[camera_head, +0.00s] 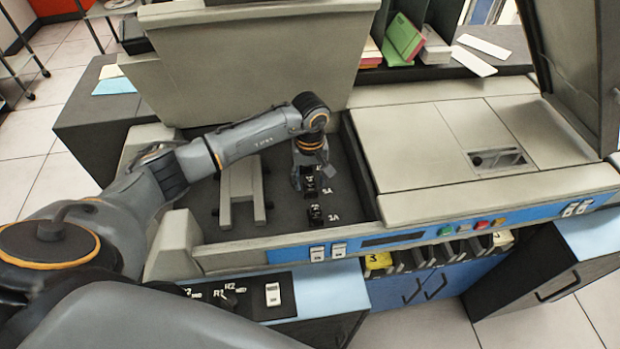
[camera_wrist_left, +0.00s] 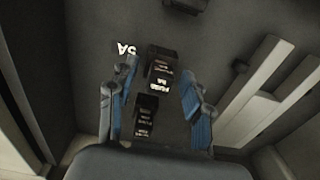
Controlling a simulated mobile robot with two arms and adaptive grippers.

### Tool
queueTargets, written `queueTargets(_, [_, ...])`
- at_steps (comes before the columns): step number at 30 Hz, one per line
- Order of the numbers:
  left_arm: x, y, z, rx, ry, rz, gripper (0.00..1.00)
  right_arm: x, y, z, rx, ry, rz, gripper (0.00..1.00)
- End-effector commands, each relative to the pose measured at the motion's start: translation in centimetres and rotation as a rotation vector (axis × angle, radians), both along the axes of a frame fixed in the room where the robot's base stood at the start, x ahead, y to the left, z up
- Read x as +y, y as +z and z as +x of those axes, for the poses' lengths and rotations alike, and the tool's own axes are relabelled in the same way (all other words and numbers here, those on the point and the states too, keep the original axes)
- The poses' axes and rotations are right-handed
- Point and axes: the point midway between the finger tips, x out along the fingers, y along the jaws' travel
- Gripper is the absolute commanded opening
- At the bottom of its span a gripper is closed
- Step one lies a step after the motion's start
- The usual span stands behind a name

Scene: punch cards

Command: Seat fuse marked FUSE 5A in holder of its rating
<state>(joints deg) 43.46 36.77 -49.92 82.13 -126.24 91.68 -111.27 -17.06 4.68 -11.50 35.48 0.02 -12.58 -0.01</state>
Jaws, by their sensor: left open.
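My left gripper (camera_head: 307,182) points down into the open bay, above the spot marked 5A (camera_head: 328,190). In the left wrist view its blue-padded fingers (camera_wrist_left: 158,100) are open, one each side of small black blocks. One block, the fuse (camera_wrist_left: 160,77), has white print that reads like FUSE 5A. Just below it is another dark block (camera_wrist_left: 146,108) with small white print that I cannot read. The 5A floor label (camera_wrist_left: 123,48) lies beside them. I cannot tell how deep the fuse sits in its holder. Another black holder (camera_head: 315,213) stands nearer, beside a label like 3A.
A pale frame (camera_head: 243,192) lies in the bay left of the holders. The bay's front wall carries a blue panel with switches (camera_head: 327,251). The raised lid (camera_head: 260,70) stands behind, and a flat cover (camera_head: 440,140) is to the right. Dark floor is free around the holders.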

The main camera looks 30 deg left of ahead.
Motion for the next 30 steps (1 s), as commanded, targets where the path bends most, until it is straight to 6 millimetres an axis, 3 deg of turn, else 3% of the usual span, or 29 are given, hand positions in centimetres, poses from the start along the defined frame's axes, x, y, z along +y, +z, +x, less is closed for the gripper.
queueTargets(5, [0.1,2.3,0.2,-0.005,-0.001,0.0,0.49,0.1,0.0,-0.1,0.001,0.0,0.001,0.46])
queueTargets(12, [0.1,7.5,0.2,-0.005,0.0,0.001,0.49,0.1,0.0,-0.1,0.002,-0.001,0.001,0.46])
queueTargets(18, [0.1,10.6,0.1,-0.003,0.001,0.001,0.49,0.1,0.0,-0.2,0.002,-0.001,0.002,0.46])
queueTargets(30, [0.0,11.9,0.0,0.0,0.0,0.0,0.49,0.1,0.0,-0.2,0.002,-0.001,0.002,0.46])
